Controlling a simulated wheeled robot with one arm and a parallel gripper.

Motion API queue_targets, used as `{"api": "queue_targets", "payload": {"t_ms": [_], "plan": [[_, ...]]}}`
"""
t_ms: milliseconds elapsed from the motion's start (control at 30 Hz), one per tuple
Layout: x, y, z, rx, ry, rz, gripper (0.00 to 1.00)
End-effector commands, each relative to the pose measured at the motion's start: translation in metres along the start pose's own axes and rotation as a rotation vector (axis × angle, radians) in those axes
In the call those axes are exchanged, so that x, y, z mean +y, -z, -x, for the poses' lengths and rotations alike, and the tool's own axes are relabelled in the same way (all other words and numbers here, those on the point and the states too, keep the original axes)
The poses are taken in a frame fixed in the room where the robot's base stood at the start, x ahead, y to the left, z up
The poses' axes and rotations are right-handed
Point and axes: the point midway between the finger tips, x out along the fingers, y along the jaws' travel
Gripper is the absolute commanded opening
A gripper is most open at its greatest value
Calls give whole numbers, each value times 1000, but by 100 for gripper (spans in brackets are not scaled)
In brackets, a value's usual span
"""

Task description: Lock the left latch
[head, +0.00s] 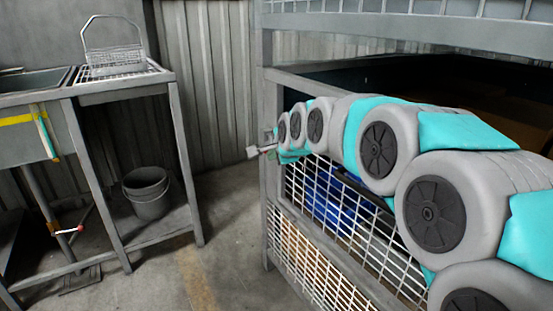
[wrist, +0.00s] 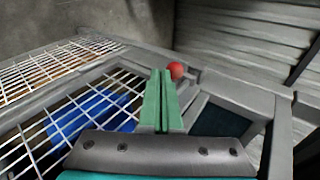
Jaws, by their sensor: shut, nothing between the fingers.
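My gripper (wrist: 161,76) shows in the wrist view with its two green fingers shut together and empty. A red ball knob (wrist: 176,70), apparently the left latch's handle end, is just right of and beyond the fingertips; I cannot tell if they touch. The rest of the latch is largely hidden or unclear. In the head view my arm reaches along the cage front to its left post (head: 269,110). A small pale block (head: 252,152) sticks out left of that post, near my arm's far end. The fingertips are too small to make out there.
The cage's white wire mesh (head: 320,200) lies below my arm, with something blue (wrist: 90,112) behind it. A sink table (head: 120,85) with a wire basket (head: 112,60) stands at left, a grey bucket (head: 148,192) on its lower shelf. The floor between is clear.

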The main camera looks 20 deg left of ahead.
Motion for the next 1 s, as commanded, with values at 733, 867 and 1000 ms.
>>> {"api": "queue_targets", "payload": {"t_ms": [733, 867, 1000], "plan": [[-17, -2, -17, 3, 2, 0, 0], [-24, -6, -30, 2, -1, 1, 0], [-28, -8, -35, 0, -1, 0, 0]]}}
